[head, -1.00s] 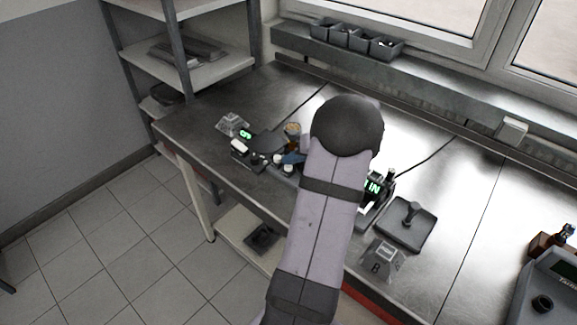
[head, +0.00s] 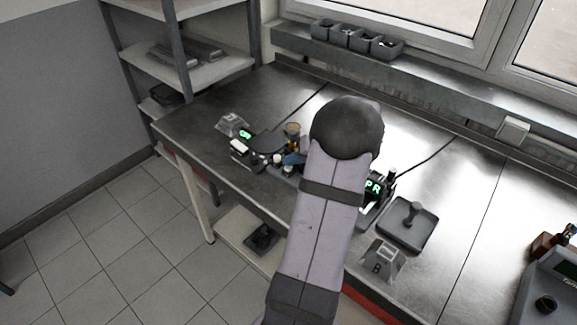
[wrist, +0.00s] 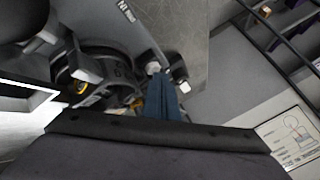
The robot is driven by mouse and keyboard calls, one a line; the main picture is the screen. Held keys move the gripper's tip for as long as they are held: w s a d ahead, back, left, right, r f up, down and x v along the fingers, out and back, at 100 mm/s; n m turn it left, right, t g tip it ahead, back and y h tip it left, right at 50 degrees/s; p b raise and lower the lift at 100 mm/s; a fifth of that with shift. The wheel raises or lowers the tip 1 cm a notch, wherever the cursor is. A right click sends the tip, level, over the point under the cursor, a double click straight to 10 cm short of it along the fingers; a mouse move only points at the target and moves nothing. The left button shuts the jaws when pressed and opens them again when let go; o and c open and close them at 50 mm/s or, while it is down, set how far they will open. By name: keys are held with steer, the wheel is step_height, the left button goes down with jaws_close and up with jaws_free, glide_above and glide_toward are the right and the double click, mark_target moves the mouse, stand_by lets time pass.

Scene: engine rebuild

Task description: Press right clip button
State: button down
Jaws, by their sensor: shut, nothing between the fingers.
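My gripper (wrist: 166,98) shows in the wrist view as narrow blue fingers, shut and empty. Its tips are close to two small pale-capped parts, one at the left (wrist: 153,68) and one at the right (wrist: 180,80), which look like clip buttons. I cannot tell whether the tips touch either one. A dark round fixture (wrist: 100,72) lies left of the fingers. A green display (head: 373,187) right of my arm reads "PR".
A grey tray with an upright handle (head: 405,224) and a clear block marked B (head: 382,261) are on the right of the bench. Another clear block (head: 232,124) is at the left. Small bins (head: 357,39) line the back ledge. The rear bench is clear.

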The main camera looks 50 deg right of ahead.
mark_target(292, 170)
steer(key=shift+r, duration=0.1)
stand_by(0.3)
steer(key=shift+r, duration=0.75)
steer(key=shift+r+p, duration=0.15)
steer(key=shift+p, duration=0.2)
steer(key=shift+r+p, duration=1.05)
steer(key=shift+r, duration=1.35)
steer(key=w+a+f+n+g+y, duration=0.1)
steer(key=a+f+n+g, duration=0.15)
steer(key=a, duration=0.95)
steer(key=w+a+f+n+g+y, duration=0.1)
steer(key=a+g, duration=0.2)
steer(key=a, duration=0.9)
steer(key=s+a+f+n+g+h, duration=0.1)
steer(key=s+a+f+n+g, duration=0.1)
steer(key=s+a, duration=0.4)
steer(key=s+a+f+n+g+h, duration=0.1)
steer(key=s+a+n+h, duration=0.1)
steer(key=s+a, duration=0.4)
steer(key=a, duration=0.3)
steer(key=shift+s+f+g, duration=0.35)
steer(key=shift+s+f, duration=0.05)
